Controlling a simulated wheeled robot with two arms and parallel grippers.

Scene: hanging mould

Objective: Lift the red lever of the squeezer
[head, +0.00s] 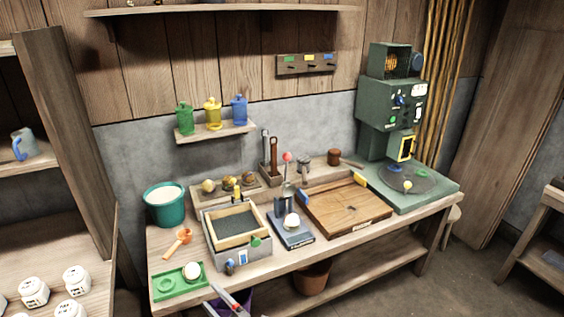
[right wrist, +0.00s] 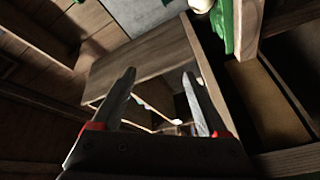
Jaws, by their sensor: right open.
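The squeezer (head: 290,229) stands near the middle of the workbench, with a flat blue-grey base and a dark upright body. Its lever ends in a red ball (head: 287,156) on a thin rod, standing roughly upright above the body. A whitish round thing (head: 292,221) sits at the squeezer's front. My right gripper (head: 231,294) shows at the bottom edge, in front of the bench and well apart from the squeezer. In the right wrist view its two fingers (right wrist: 158,76) are spread, with nothing held between them. The squeezer cannot be made out there. My left gripper is not in view.
A sand-filled wooden frame (head: 238,241) stands left of the squeezer, a wooden board (head: 347,208) right of it. A green tray (head: 179,282) with a whitish ball lies at the front left corner. A green machine (head: 391,105) stands at right.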

